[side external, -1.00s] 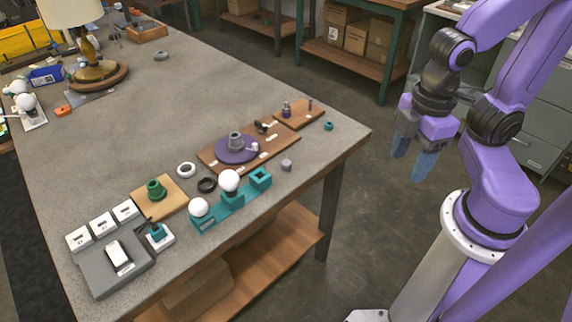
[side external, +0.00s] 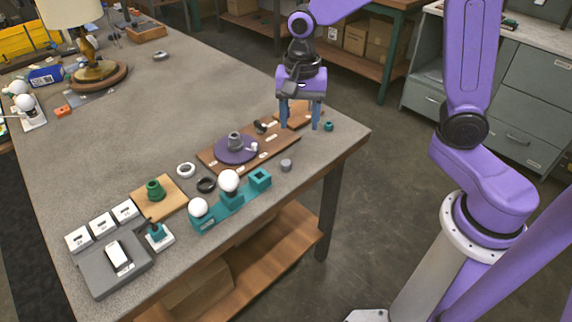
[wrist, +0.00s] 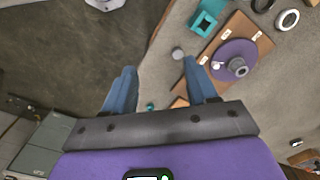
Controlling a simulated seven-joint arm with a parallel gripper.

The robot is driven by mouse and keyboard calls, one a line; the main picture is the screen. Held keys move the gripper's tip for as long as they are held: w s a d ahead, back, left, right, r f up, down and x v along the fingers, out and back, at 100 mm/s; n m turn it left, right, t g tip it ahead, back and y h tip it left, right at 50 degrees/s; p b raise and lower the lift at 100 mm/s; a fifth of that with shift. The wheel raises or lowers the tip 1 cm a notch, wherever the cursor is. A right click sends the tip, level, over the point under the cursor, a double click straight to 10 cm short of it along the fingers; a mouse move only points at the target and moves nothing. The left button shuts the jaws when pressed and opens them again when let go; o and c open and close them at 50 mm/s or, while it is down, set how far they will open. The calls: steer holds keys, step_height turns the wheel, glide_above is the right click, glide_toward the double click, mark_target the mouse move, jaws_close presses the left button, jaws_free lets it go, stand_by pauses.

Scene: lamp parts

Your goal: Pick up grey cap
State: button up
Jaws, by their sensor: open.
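The grey cap (side external: 286,165) is a small grey cylinder standing alone on the table near its front right edge. In the wrist view the cap (wrist: 177,53) shows just beyond my fingertips, nearer the right finger. My gripper (side external: 301,127) is open and empty, with blue fingers pointing down over the right end of the table. It is behind and a little right of the cap in the side view. The wrist view shows the gripper (wrist: 160,68) with its fingers wide apart and nothing between them.
A wooden board (side external: 279,142) carries a purple disc (side external: 235,150) with a grey fitting. A teal stand (side external: 232,203) with white bulbs is left of the cap. A small teal part (side external: 328,127) lies by the right corner. The table edge is close to the cap.

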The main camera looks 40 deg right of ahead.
steer(key=w+d+f+m, duration=0.2)
steer(key=w+m, duration=0.5)
steer(key=m, duration=0.1)
glide_above(286, 162)
step_height(286, 162, down, 12)
steer(key=shift+a+f, duration=0.15)
steer(key=shift+f, duration=2.6)
steer(key=c, duration=1)
